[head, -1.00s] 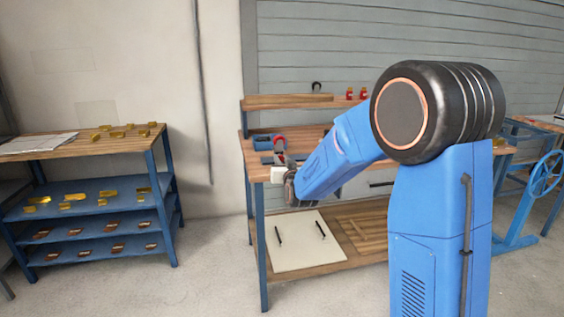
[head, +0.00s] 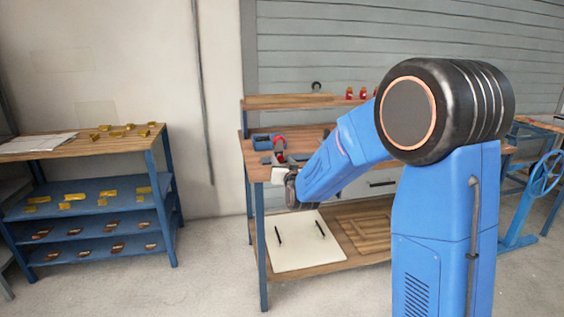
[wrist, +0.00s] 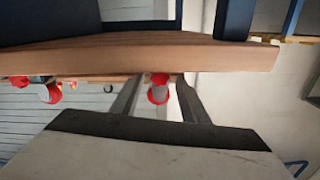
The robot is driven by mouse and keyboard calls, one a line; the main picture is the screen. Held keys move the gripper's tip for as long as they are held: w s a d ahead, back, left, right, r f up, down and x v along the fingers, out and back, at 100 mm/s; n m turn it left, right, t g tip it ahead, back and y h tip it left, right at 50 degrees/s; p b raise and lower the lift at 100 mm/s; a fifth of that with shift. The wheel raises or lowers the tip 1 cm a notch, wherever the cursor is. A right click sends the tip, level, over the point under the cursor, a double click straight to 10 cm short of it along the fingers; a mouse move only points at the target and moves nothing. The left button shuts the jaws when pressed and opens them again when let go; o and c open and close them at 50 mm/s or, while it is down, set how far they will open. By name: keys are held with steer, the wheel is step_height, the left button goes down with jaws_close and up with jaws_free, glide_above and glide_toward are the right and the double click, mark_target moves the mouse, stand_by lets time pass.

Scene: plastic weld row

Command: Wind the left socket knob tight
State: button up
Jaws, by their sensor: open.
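In the wrist view, which looks upside down, a red ring-shaped knob (wrist: 158,93) shows between the two fingers of my open gripper (wrist: 158,88). It lies beyond the wooden bench edge, and I cannot tell whether the fingers touch it. A second red ringed part (wrist: 50,92) is farther left in that view. In the head view, a red curved part (head: 279,143) stands at the left end of the workbench (head: 300,145), just beyond my gripper (head: 279,162). I cannot tell which red part is the left socket knob.
A blue bin (head: 262,141) sits beside the red curved part. The raised shelf (head: 290,102) behind holds small red items (head: 349,93). A white panel (head: 292,243) lies on the lower shelf. A blue rack (head: 90,190) with yellow parts stands left, with open floor between.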

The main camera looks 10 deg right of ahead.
steer(key=s, duration=1.6)
steer(key=shift+s, duration=0.1)
steer(key=shift+c, duration=0.2)
steer(key=shift+c, duration=1.2)
steer(key=w+n, duration=0.2)
steer(key=w, duration=0.3)
steer(key=w+n, duration=0.2)
steer(key=w, duration=0.4)
steer(key=w+n, duration=0.2)
steer(key=w, duration=0.3)
steer(key=shift+w+f, duration=0.1)
steer(key=shift+w, duration=0.25)
jaws_close()
